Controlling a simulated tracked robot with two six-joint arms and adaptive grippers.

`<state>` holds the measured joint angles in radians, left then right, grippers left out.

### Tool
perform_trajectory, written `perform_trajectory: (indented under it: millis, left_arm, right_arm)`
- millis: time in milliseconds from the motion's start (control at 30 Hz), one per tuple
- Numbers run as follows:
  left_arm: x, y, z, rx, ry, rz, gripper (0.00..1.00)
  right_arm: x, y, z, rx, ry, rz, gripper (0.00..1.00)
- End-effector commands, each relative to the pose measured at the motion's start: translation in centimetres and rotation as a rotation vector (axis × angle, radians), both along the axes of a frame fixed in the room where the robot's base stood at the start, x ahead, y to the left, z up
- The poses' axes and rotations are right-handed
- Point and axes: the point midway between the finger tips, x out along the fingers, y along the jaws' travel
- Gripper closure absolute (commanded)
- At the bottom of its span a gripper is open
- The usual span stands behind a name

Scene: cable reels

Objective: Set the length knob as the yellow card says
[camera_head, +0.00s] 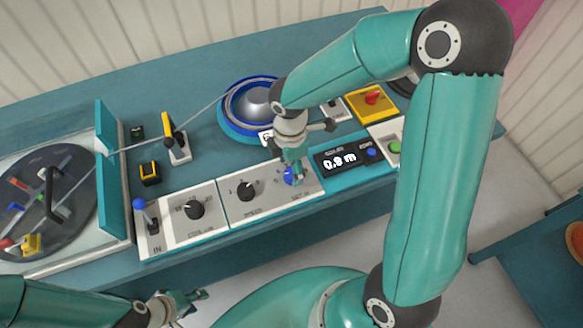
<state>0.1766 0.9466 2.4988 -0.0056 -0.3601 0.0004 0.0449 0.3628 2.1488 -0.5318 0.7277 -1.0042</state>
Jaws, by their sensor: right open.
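A blue knob (288,177) sits on the right panel of the console, and part of it is hidden behind my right gripper (297,172). The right gripper points down at this knob with open jaws; I cannot tell whether they touch it. A black display (339,161) beside it reads 0.9 m. The console also has a black knob (246,190) on the middle panel and another black knob (194,209) on the left panel. I can make out no yellow card. My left gripper (199,299) is low in front of the console, away from the knobs; its jaws are unclear.
A blue-rimmed reel (238,120) stands behind the console, with a cable running left to a dark turntable (75,225). A blue-tipped lever (140,204) is at the console's left end. A yellow box with a red switch (372,99) is at the back right.

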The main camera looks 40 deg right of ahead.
Motion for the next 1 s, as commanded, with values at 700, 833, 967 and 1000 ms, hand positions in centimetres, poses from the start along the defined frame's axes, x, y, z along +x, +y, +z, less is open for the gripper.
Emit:
perform_trajectory:
  millis: [700,833,967,1000]
  left_arm:
    - [0.0,0.0,-0.08,0.0,0.0,0.0,0.6]
    - [0.0,0.0,-0.08,0.0,0.0,0.0,0.6]
    - [0.0,0.0,-0.12,0.0,0.0,0.0,0.6]
    - [0.0,0.0,-0.16,0.0,0.0,0.0,0.6]
  right_arm:
    - [-0.09,0.0,-1.47,0.001,0.0,-0.001,0.72]
    - [-0.08,-0.01,-1.46,0.001,-0.001,-0.001,0.93]
    - [-0.06,-0.01,-1.47,0.001,-0.001,-0.004,0.93]
    - [-0.06,-0.01,-1.48,0.001,-0.001,-0.007,0.93]
